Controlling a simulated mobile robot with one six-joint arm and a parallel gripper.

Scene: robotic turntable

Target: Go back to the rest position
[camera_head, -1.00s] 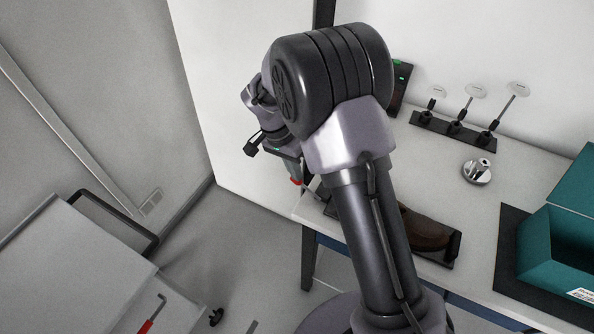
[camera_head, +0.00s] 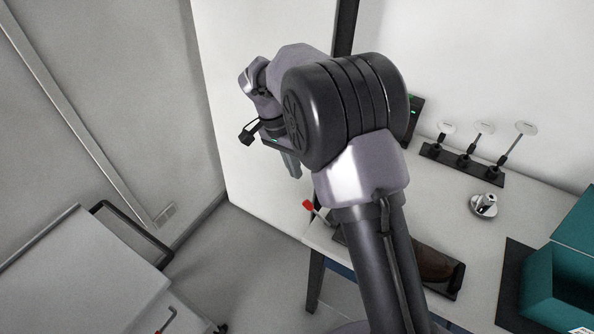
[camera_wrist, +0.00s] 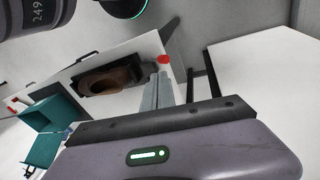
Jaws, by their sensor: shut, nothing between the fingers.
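My arm stands bent in the middle of the head view. My gripper (camera_head: 293,168) hangs to the left of the elbow, fingers pointing down, above the left end of the white table (camera_head: 480,255). In the wrist view my gripper's fingers (camera_wrist: 160,90) lie together with nothing between them. My arm hides part of the table.
A brown shoe (camera_head: 436,264) lies on a dark tray, partly behind my arm. A rack with several upright tools (camera_head: 463,161), a silver round part (camera_head: 484,205) and a teal box (camera_head: 560,285) stand to the right.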

